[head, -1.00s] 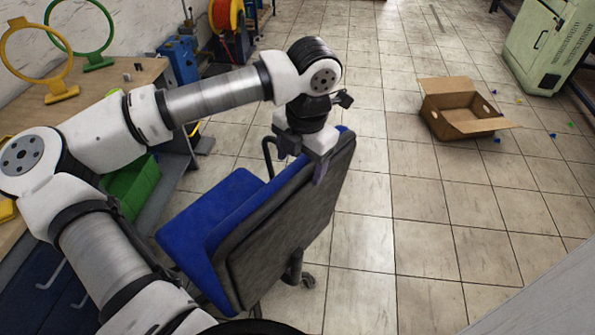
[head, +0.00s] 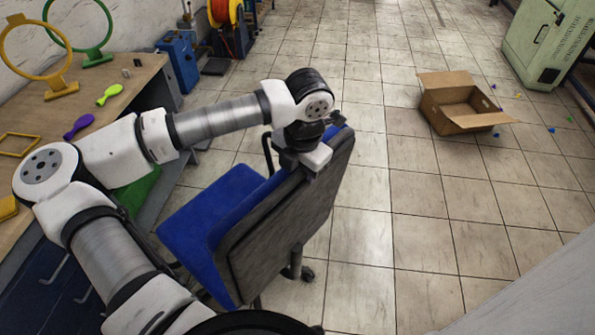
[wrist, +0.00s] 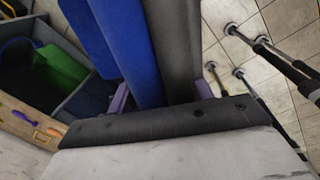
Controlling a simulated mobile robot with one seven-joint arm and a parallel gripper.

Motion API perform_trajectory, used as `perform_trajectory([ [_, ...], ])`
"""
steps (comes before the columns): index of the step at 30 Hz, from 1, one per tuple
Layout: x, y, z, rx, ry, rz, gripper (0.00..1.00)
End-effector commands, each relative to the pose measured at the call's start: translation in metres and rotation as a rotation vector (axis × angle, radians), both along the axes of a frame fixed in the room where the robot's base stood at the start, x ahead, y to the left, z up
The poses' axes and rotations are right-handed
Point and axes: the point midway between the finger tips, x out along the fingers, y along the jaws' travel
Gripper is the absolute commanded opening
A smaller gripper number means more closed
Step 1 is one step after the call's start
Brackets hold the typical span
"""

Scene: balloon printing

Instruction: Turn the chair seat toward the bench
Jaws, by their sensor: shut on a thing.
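The swivel chair has a blue seat (head: 205,205) and a tilted backrest with a dark grey rear side (head: 290,220). The seat faces left, toward the bench (head: 130,95) along the left side; a floor gap separates them. My gripper (head: 312,162) is at the top edge of the backrest. In the wrist view my gripper (wrist: 163,95) has its purple fingers on either side of the backrest (wrist: 172,50), shut on it, blue on one side and grey on the other. The chair's base is mostly hidden below the backrest in the head view.
An open cardboard box (head: 462,102) stands on the tiled floor to the right. A green cabinet (head: 548,40) is at the upper right, with small coloured bits nearby. A blue machine (head: 178,65) stands past the bench. Floor right of the chair is clear.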

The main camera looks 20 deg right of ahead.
Motion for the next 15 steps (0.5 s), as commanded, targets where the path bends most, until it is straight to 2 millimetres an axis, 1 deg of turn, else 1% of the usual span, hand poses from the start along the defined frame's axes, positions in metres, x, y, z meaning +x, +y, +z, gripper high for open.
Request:
perform_trajectory([
  [1,0.0,0.0,0.0,0.0,0.0,0.0,0.27],
  [5,0.0,0.0,0.0,0.0,0.0,0.0,0.1],
  [6,0.0,0.0,0.0,0.0,0.0,0.0,0.09],
  [11,0.002,-0.004,-0.001,0.0,-0.001,0.016,0.09],
  [15,0.01,-0.015,-0.004,0.001,-0.001,0.063,0.09],
])
